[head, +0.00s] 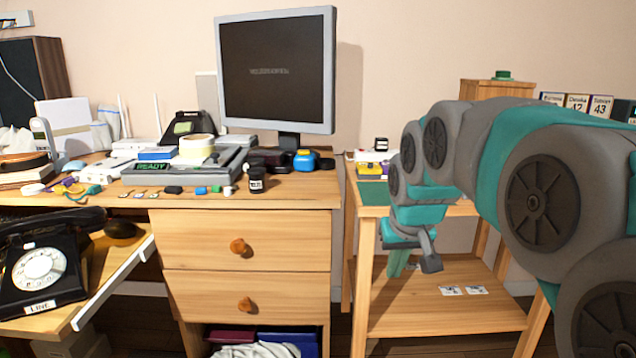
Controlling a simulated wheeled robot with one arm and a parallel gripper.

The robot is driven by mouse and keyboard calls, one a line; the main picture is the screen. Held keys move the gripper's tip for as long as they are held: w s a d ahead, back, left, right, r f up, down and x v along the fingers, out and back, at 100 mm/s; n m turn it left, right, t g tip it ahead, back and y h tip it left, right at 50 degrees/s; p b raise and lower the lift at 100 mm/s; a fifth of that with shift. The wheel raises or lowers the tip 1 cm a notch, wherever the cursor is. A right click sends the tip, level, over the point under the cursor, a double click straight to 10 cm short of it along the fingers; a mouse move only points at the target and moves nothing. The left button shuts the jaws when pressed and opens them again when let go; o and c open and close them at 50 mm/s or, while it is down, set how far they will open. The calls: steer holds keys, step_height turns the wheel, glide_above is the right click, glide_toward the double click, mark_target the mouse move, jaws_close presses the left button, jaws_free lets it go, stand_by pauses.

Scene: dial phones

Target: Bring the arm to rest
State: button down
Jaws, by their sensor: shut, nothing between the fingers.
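My arm reaches in from the right edge of the head view, grey and teal, and bends down at its far end. My gripper (414,262) hangs in front of the small wooden side table (440,318), pointing down, with its fingers together and nothing held. It is apart from the desk on the left. Part of the side table's top is hidden behind my arm.
A wooden desk (290,190) with drawers (210,236) carries a monitor (276,70), a black jar (256,182) and clutter. A black dial phone (40,265) sits on a pulled-out shelf at left. Cards (463,291) lie on the side table's lower shelf.

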steer(key=s+f+g, duration=0.2)
steer(key=s+f, duration=0.3)
steer(key=s, duration=0.5)
steer(key=s+f+g, duration=0.2)
steer(key=s+f, duration=0.3)
steer(key=s, duration=0.6)
steer(key=s+d+f+g, duration=0.1)
steer(key=s+f, duration=0.4)
steer(key=s, duration=0.6)
steer(key=shift+m+g, duration=0.3)
steer(key=shift+g, duration=0.4)
